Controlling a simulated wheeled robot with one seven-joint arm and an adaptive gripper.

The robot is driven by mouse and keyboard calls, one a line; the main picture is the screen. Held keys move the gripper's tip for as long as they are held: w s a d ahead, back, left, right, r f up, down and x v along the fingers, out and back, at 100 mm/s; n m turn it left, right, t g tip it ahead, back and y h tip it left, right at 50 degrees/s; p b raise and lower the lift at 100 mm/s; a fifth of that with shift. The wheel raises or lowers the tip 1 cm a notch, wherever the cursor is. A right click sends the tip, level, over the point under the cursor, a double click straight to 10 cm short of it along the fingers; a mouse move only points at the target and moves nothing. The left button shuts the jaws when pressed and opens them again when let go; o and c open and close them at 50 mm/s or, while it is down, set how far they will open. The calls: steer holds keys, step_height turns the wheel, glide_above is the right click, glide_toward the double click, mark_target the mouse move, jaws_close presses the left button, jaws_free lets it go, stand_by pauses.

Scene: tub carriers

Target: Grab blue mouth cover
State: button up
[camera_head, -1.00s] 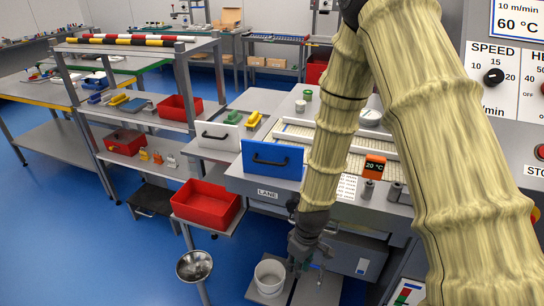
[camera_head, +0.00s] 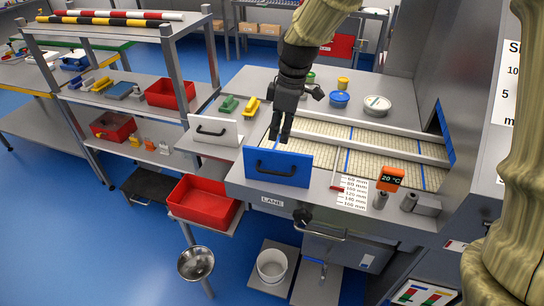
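The blue mouth cover (camera_head: 277,167) is an upright blue panel with a dark bar handle on its front face. It stands at the near left end of the lane, above the LANE label. My gripper (camera_head: 281,135) points down just behind and above the cover's top edge in the picture. Its two dark fingers show with a gap between them, and nothing is seen held. I cannot tell whether a finger touches the cover. The handle is in full view, with no finger on it.
A white panel with a handle (camera_head: 213,131) stands left of the cover. A red bin (camera_head: 203,202) sits below left. Blue, white and yellow tubs stand behind.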

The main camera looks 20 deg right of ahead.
mark_target(279, 152)
steer(key=f, duration=0.2)
steer(key=f+p, duration=0.1)
steer(key=s+f+p, duration=0.1)
steer(key=f, duration=0.1)
steer(key=shift+a+f, duration=0.3)
steer(key=shift+a, duration=0.05)
steer(key=shift+s+f+p, duration=0.15)
steer(key=shift+f+p, duration=0.15)
steer(key=shift+p, duration=0.15)
steer(key=f, duration=0.1)
steer(key=f+p, duration=0.1)
steer(key=f, duration=0.1)
steer(key=shift+w+a, duration=0.1)
steer(key=shift+w, duration=0.3)
steer(key=shift+s+f, duration=0.2)
steer(key=shift+f, duration=0.1)
steer(key=shift+w+f, duration=0.1)
